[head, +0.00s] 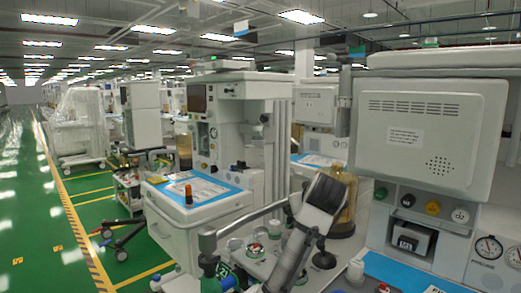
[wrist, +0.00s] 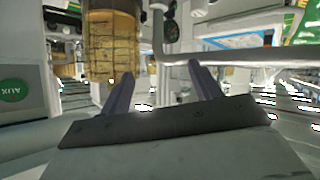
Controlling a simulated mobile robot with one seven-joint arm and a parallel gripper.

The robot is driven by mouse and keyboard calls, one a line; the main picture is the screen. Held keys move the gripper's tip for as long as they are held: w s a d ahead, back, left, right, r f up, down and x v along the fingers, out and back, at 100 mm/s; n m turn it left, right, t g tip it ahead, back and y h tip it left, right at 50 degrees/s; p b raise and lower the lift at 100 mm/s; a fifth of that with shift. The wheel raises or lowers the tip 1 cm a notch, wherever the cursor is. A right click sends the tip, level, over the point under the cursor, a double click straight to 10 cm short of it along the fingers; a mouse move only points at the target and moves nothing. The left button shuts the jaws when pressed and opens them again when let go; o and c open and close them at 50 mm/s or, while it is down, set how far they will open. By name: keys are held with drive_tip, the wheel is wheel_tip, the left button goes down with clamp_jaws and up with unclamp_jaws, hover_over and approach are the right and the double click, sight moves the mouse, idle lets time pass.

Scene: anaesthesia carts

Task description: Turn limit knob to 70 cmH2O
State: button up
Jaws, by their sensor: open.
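I cannot identify the limit knob with certainty or read its setting. A black round part (head: 324,260) sits low on the machine below the amber bellows (head: 343,205) in the head view. A small dark round part (wrist: 172,31) shows beyond my fingers in the wrist view, too blurred to read. My gripper (wrist: 160,80) is open, with two dark fingers spread and nothing between them. The amber bellows (wrist: 112,45) shows beyond the left finger there. The fingers look apart from all these parts.
The machine's upright panel (head: 432,130) and coloured knobs (head: 433,208) stand at right. Another cart (head: 205,205) with a blue mat is at left. Green floor (head: 35,225) is clear far left.

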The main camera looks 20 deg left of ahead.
drive_tip(key=s+a+r+t+y, duration=0.2)
drive_tip(key=s+a+r+t, duration=0.2)
drive_tip(key=s+r, duration=0.2)
drive_tip(key=s+a+r+n+t+y, duration=0.1)
drive_tip(key=s+a+r+t, duration=0.3)
drive_tip(key=r, duration=0.5)
drive_tip(key=shift+s+a+r+t+y+p, duration=0.2)
drive_tip(key=shift+s+r+t+y+p, duration=0.2)
drive_tip(key=shift+s+t, duration=0.5)
drive_tip(key=shift+d, duration=0.1)
